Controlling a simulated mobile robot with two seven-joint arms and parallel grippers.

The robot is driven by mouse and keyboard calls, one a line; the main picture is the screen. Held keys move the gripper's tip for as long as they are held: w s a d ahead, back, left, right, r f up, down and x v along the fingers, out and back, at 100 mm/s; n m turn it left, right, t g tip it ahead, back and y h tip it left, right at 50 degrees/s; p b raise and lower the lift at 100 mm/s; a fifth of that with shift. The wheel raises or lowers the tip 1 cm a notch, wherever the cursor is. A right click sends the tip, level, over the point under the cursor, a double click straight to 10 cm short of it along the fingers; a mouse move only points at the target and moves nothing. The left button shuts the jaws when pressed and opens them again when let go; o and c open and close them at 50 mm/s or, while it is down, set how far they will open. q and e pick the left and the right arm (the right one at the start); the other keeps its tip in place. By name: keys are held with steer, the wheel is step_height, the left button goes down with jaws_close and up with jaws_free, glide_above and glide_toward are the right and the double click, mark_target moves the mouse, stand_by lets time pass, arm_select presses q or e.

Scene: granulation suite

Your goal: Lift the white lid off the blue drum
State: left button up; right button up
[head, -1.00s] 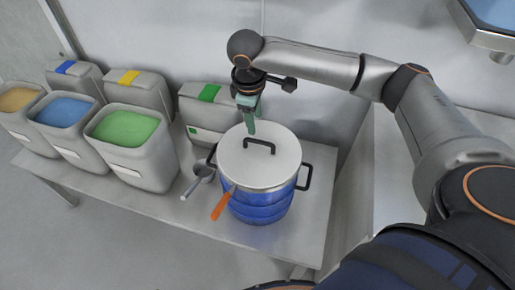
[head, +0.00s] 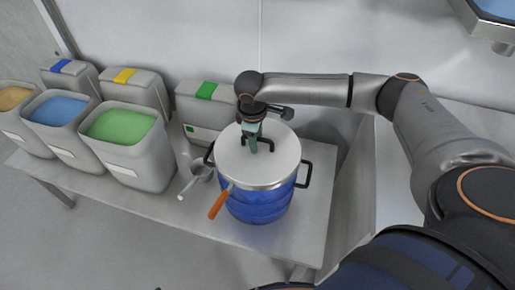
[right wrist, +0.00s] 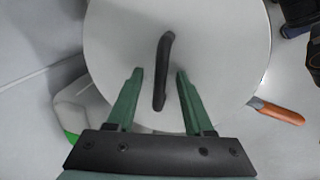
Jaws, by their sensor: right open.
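The blue drum (head: 258,206) stands on the steel table with black side handles. The round white lid (head: 275,168) sits flat on top of it, with a black bar handle (head: 267,149). In the right wrist view the lid (right wrist: 225,50) fills much of the picture and its handle (right wrist: 163,70) runs between the fingers. My right gripper (head: 252,149) is over the lid at the handle. In the right wrist view the right gripper (right wrist: 158,72) is open, with green fingers on either side of the handle and gaps on both sides. My left gripper is out of view.
An orange-handled tool (head: 219,203) touches the drum's front left, and a grey scoop (head: 195,180) lies beside it. Open bins of green (head: 122,127), blue (head: 62,112) and tan powder line the left. Closed grey containers (head: 205,107) stand behind. The table's front right (head: 310,225) is clear.

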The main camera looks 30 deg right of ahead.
jaws_close()
stand_by(0.3)
stand_by(0.3)
